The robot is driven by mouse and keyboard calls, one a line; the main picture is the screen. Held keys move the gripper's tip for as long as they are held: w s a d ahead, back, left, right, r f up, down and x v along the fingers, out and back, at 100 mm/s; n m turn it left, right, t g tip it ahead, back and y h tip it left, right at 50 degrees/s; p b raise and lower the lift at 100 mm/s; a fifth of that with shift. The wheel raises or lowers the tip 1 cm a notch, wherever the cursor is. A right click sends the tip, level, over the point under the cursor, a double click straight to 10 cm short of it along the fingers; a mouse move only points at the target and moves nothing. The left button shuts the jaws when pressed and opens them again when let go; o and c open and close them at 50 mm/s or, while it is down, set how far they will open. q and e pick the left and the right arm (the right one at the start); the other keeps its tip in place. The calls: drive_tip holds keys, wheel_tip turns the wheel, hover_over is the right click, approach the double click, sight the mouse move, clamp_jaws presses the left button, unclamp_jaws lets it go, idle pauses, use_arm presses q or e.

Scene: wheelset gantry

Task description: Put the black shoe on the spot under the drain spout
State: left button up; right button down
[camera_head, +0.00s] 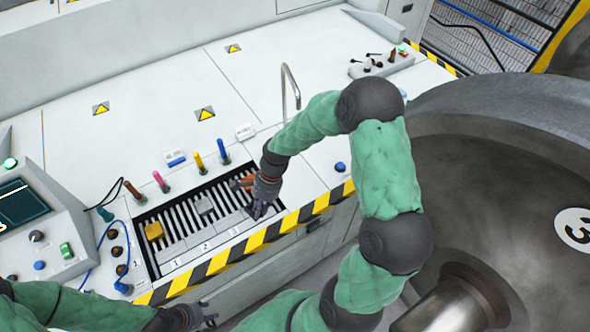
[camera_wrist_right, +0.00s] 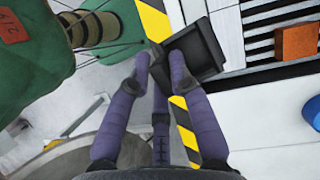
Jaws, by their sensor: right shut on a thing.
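The black shoe (camera_wrist_right: 205,48) is a dark square block with a recessed face, between the fingertips of my right gripper (camera_wrist_right: 160,65) in the right wrist view. In the head view my right gripper (camera_head: 264,193) is at the right end of the slatted tray (camera_head: 188,238), beside the striped front edge, and mostly hides the shoe. A thin curved metal spout (camera_head: 284,85) stands on the bench behind my right forearm, which hides the area below it. My left gripper (camera_head: 203,317) is low at the bottom edge, empty, with its fingers apart.
Yellow (camera_head: 154,230), grey (camera_head: 204,206) and orange (camera_head: 243,183) blocks sit on the tray. Several coloured pegs (camera_head: 198,162) stand behind it. A control console (camera_head: 40,225) is at left; a large wheel (camera_head: 500,190) stands at right. The white bench behind is mostly clear.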

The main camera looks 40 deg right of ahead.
drive_tip(key=shift+s+d+r+m+t+h+p, duration=1)
drive_tip(key=shift+s+d+r+m+t+p, duration=0.9)
drive_tip(key=shift+s+d+m, duration=3)
drive_tip(key=shift+m, duration=0.9)
drive_tip(key=w+d+f, duration=0.2)
drive_tip(key=w+f, duration=0.1)
drive_tip(key=w+d+f, duration=0.3)
drive_tip(key=w, duration=0.1)
drive_tip(key=w+d+f, duration=0.3)
drive_tip(key=shift+w+d+f, duration=0.1)
drive_tip(key=shift+w+f, duration=0.2)
drive_tip(key=shift+w, duration=0.1)
drive_tip(key=shift+w+d+f, duration=0.3)
drive_tip(key=shift+f, duration=0.2)
use_arm(q)
drive_tip(key=shift+s+r+b, duration=0.1)
drive_tip(key=shift+r+b, duration=0.55)
drive_tip(key=shift+r, duration=1.2)
use_arm(e)
drive_tip(key=shift+f, duration=1.45)
use_arm(q)
drive_tip(key=shift+f, duration=0.1)
use_arm(e)
drive_tip(key=shift+f, duration=0.15)
drive_tip(key=c, duration=1.1)
unclamp_jaws()
